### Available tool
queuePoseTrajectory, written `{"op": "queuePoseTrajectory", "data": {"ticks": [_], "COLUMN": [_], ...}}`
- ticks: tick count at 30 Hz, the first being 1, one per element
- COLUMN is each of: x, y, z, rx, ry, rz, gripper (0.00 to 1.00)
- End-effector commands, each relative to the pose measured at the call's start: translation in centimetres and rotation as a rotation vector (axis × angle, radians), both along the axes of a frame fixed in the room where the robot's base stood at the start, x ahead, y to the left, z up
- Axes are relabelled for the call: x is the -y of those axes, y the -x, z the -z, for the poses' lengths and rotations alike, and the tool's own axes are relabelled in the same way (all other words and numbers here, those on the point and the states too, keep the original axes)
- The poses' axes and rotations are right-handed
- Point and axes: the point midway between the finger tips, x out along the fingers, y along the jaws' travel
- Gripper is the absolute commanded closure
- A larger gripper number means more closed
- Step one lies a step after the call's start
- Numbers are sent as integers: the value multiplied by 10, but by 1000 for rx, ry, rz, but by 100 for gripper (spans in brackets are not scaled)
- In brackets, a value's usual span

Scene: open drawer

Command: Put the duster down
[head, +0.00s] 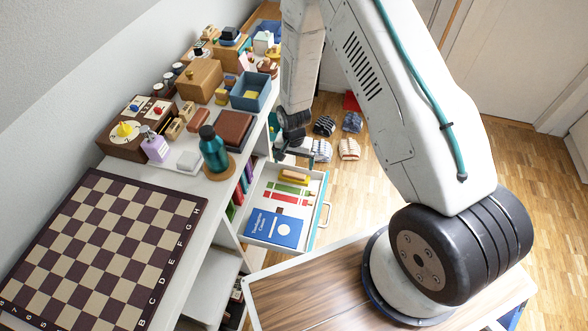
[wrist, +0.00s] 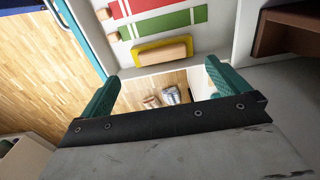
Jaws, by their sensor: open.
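The duster (head: 294,177), a wooden block on a yellow base, lies in the open white drawer (head: 316,190), near its far end wall. The wrist view shows the duster (wrist: 162,51) lying flat beside the drawer wall. My gripper (wrist: 160,86) is open, with its two teal fingers spread apart and nothing between them. The fingertips are just short of the duster in the wrist view, and I see no contact. In the head view my gripper (head: 282,153) is at the far end of the drawer, partly hidden by my arm.
Red and green items (head: 287,194) and a blue book (head: 273,228) lie in the drawer. A teal bottle (head: 213,152) stands on the crowded shelf top, with a chessboard (head: 100,245) nearer. Several shoes (head: 324,125) sit on the wooden floor beyond the drawer.

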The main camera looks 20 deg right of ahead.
Motion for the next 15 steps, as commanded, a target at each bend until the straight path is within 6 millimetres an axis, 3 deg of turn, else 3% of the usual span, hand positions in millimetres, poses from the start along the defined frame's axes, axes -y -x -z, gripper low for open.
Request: {"op": "queuePoseTrajectory", "data": {"ticks": [4,15], "x": [0,0], "y": [0,-2], "z": [-24,-49], "rx": [1,4], "ry": [0,-1], "rz": [0,-8], "gripper": [0,0]}}
